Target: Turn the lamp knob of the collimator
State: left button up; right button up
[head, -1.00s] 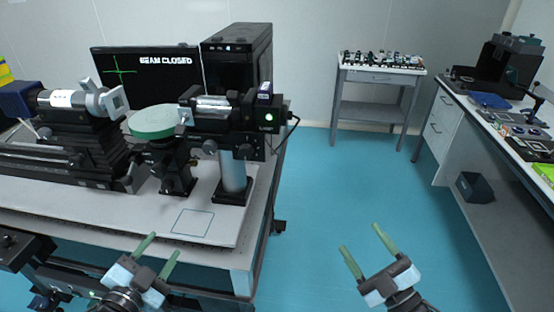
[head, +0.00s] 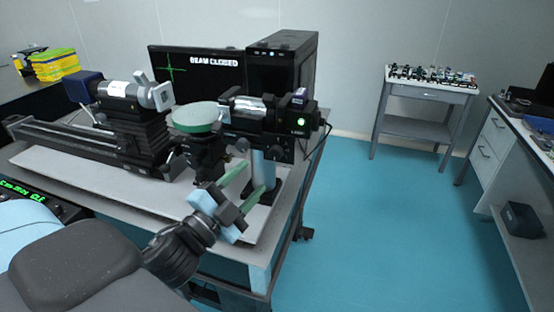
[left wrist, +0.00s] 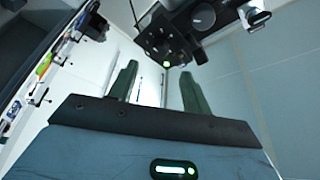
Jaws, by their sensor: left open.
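The collimator (head: 265,117) is a black and silver barrel on a post at the right end of the optical table. Its black rear housing (head: 298,116) carries a lit green light. I cannot make out the lamp knob for certain. My left gripper (head: 254,177) is open and empty, its green fingers pointing up and right, in front of and below the collimator in the head view. In the left wrist view, the gripper (left wrist: 158,68) has its fingers apart, with a dark device (left wrist: 180,30) and a green light beyond the tips. My right gripper is out of view.
A round green-topped stage (head: 197,117) and a second barrel instrument (head: 125,92) stand left of the collimator on the table (head: 90,178). A monitor (head: 190,75) reads "BEAM CLOSED" beside a black computer tower (head: 281,65).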

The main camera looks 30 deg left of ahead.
aim_at(274, 156)
pick_arm(q)
jog(key=p+x, duration=0.1)
jog(key=x, duration=0.5)
jog(key=shift+w+r, duration=0.15)
jog(key=shift+w, duration=0.1)
jog(key=shift+w+d, duration=0.1)
jog(key=shift+w, duration=0.55)
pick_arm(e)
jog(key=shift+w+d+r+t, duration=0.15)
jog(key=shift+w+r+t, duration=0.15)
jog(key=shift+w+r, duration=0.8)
pick_arm(q)
jog(key=c, duration=1)
jog(key=shift+n, duration=0.4)
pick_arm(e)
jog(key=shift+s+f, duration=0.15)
